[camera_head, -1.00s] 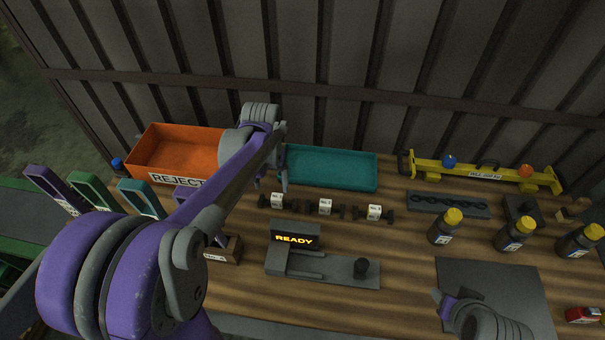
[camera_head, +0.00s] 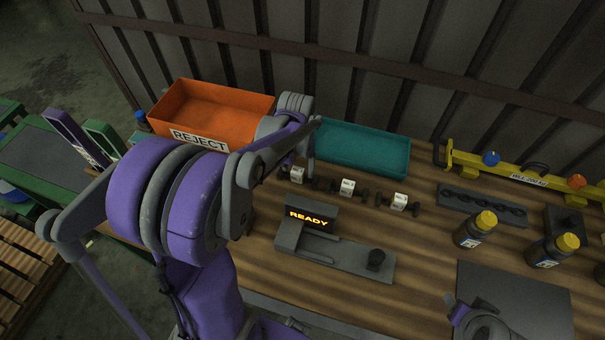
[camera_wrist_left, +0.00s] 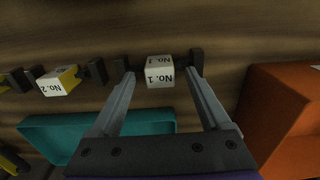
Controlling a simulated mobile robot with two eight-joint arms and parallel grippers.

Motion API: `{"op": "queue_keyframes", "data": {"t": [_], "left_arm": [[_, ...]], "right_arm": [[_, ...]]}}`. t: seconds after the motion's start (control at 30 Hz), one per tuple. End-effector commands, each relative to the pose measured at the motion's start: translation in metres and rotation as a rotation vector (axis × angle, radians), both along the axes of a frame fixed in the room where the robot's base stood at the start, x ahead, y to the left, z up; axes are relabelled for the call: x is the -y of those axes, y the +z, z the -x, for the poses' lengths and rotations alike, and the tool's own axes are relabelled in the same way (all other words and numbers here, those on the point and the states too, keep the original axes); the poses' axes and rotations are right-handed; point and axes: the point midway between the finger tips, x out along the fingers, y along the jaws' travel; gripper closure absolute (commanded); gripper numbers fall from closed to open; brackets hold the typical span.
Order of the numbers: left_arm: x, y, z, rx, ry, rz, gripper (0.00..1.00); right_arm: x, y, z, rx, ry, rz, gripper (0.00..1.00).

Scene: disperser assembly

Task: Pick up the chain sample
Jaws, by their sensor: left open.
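Three samples with white number tags and dark end pieces lie in a row on the wooden bench. The No. 1 sample (camera_head: 297,175) is the leftmost in the head view, beside the No. 2 sample (camera_head: 347,187) and a third tagged one (camera_head: 399,201). My left gripper (camera_head: 310,170) is over the No. 1 sample. In the left wrist view its open fingers (camera_wrist_left: 160,74) point at the No. 1 tag (camera_wrist_left: 160,72), one on each side, near its dark end pieces. Contact cannot be told. My right gripper (camera_head: 462,312) is at the lower right, its jaws unclear.
An orange REJECT bin (camera_head: 213,110) and a teal tray (camera_head: 362,150) stand behind the samples. A grey fixture with a READY display (camera_head: 309,218) is in front.

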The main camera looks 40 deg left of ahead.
Motion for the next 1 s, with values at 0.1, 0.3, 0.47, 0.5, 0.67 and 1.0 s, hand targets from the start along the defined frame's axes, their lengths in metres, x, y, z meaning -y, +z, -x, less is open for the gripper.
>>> {"op": "queue_keyframes", "data": {"t": [0.1,0.3,0.47,0.5,0.67,1.0], "left_arm": [[-0.0006,-0.0121,0.0048,-0.001,0.001,0.0,0.2],[-0.0003,-0.0099,0.004,0.0,0.0,0.0,0.24],[-0.0004,-0.0095,0.0038,0.0,0.0,0.0,0.52],[-0.0004,-0.0094,0.0038,0.0,0.0,0.0,0.6],[-0.0003,-0.0093,0.0037,0.0,0.0,0.0,0.88],[-0.0004,-0.0089,0.0037,0.0,0.0,0.0,1.0]], "right_arm": [[0.0,-0.0088,0.0036,-0.007,0.0,0.0,0.5],[0.0,-0.0067,0.0028,-0.005,0.0,0.0,0.5],[0.0,-0.0065,0.0026,-0.005,0.0,0.0,0.5],[0.0,-0.0064,0.0027,-0.005,0.0,0.0,0.5],[0.0,-0.0064,0.0026,-0.005,0.0,0.0,0.5],[0.0,-0.0064,0.0026,-0.005,0.0,0.0,0.5]]}}
